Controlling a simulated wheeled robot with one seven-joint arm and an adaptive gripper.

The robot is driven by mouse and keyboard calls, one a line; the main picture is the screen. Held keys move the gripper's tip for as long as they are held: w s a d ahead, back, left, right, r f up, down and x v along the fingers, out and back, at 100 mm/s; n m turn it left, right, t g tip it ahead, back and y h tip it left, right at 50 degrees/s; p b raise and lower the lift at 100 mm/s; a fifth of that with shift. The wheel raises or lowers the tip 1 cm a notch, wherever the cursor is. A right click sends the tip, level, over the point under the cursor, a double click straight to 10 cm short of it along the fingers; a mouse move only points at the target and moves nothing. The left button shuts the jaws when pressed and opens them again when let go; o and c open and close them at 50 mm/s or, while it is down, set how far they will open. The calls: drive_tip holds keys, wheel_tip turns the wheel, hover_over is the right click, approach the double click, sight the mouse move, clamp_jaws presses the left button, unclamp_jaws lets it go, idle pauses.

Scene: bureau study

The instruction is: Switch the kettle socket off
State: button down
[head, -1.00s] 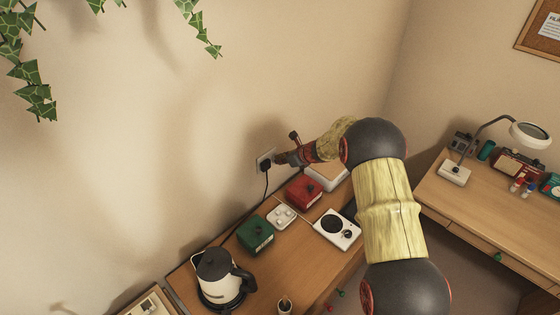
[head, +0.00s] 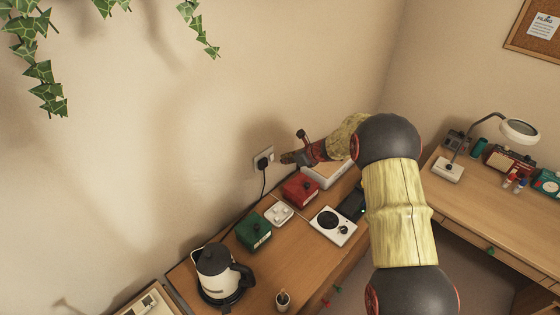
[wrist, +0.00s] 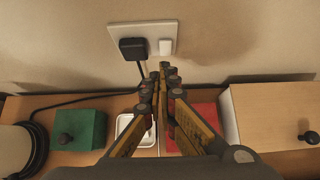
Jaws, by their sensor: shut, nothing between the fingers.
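The white wall socket (head: 255,164) is on the wall above the desk, with a black plug (head: 263,162) in it. In the wrist view the socket plate (wrist: 118,31) shows the black plug (wrist: 131,48) on its left and a small white rocker switch (wrist: 166,47) on its right. I cannot tell which way the rocker is set. A cord runs down from the plug. The black and white kettle (head: 213,275) stands at the desk's near left.
Below the socket on the desk (head: 268,268) are a green box (head: 253,232), a white tray (head: 279,214), a red box (head: 300,189) and a pale box (head: 327,174).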

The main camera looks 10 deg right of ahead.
drive_tip(key=s+d+r, duration=0.2)
drive_tip(key=s+r, duration=0.1)
drive_tip(key=r, duration=0.3)
drive_tip(key=shift+s+d+r, duration=0.2)
drive_tip(key=shift+d+r, duration=0.05)
drive_tip(key=shift+d, duration=0.15)
drive_tip(key=s+a+f+n+g, duration=0.1)
drive_tip(key=s+a+n+g, duration=0.1)
drive_tip(key=s+n, duration=0.45)
drive_tip(key=s+a+f+n+g, duration=0.1)
drive_tip(key=s+a+n+g, duration=0.1)
drive_tip(key=s+n, duration=0.5)
drive_tip(key=s+r+n+h+b, duration=0.1)
drive_tip(key=s+r+n+b, duration=0.2)
drive_tip(key=s, duration=0.8)
drive_tip(key=s+r+n+t+h+b, duration=0.1)
drive_tip(key=s+r+n+h+b, duration=0.1)
drive_tip(key=s+n, duration=0.5)
drive_tip(key=s+r+n+h+b, duration=0.2)
drive_tip(key=s+r+n+b, duration=0.3)
drive_tip(key=s, duration=0.9)
drive_tip(key=shift+s+a+n+t+b, duration=0.25)
drive_tip(key=shift+s+n+t+b, duration=0.05)
drive_tip(key=shift+n+b, duration=0.1)
